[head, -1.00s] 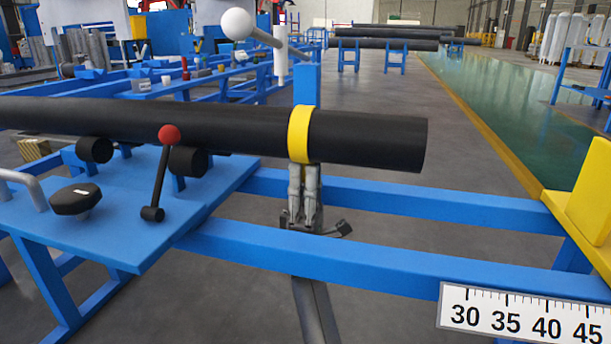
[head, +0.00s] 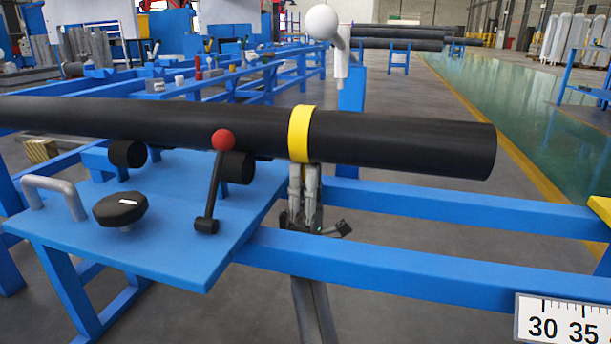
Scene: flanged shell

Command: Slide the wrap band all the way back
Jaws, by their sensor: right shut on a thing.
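The yellow wrap band (head: 301,133) sits around the long black pipe (head: 410,140), well back from the pipe's right end. My right gripper (head: 304,172) comes up from below, and its fingers are shut on the band's lower edge, under the pipe. The pipe hides where the fingertips end. The band stands a little right of the red-knobbed lever (head: 215,180). My left gripper does not show.
The pipe rests on black rollers (head: 236,167) above a blue table (head: 170,240) with a black knob (head: 120,208) and grey handle (head: 55,195). Blue rails (head: 430,267) run right below the pipe. A scale plate (head: 565,318) is at lower right.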

